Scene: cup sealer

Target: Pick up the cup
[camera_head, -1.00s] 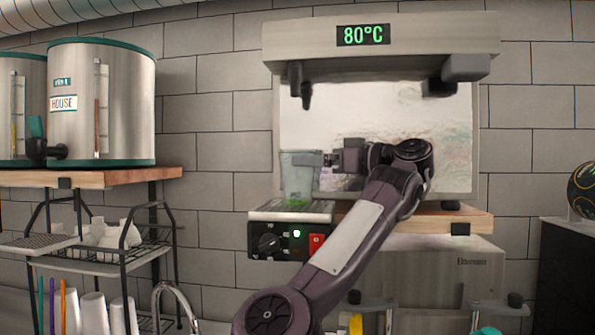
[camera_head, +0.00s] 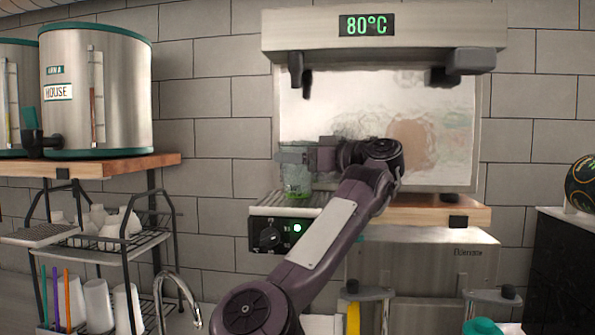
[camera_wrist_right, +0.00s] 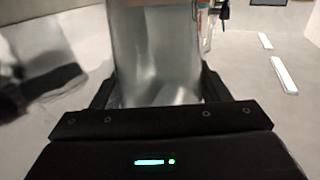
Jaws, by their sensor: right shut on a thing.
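The cup (camera_head: 297,181) is clear, with a green tint at its bottom, and looks upright in the head view. It is at the slatted top of the small black control box, below the heated head of the sealer; whether its base touches the slats is hard to tell. My right gripper (camera_head: 312,157) reaches it from the right and is shut on it. In the right wrist view, the cup (camera_wrist_right: 155,55) stands between the two dark fingers (camera_wrist_right: 158,88). My left gripper is not in view.
The control box (camera_head: 280,235) has a dial and a green light. The sealer head (camera_head: 385,32) reads 80°C and overhangs the cup. A wooden shelf (camera_head: 120,165) with steel urns (camera_head: 95,90) and a wire rack (camera_head: 115,245) stand at left.

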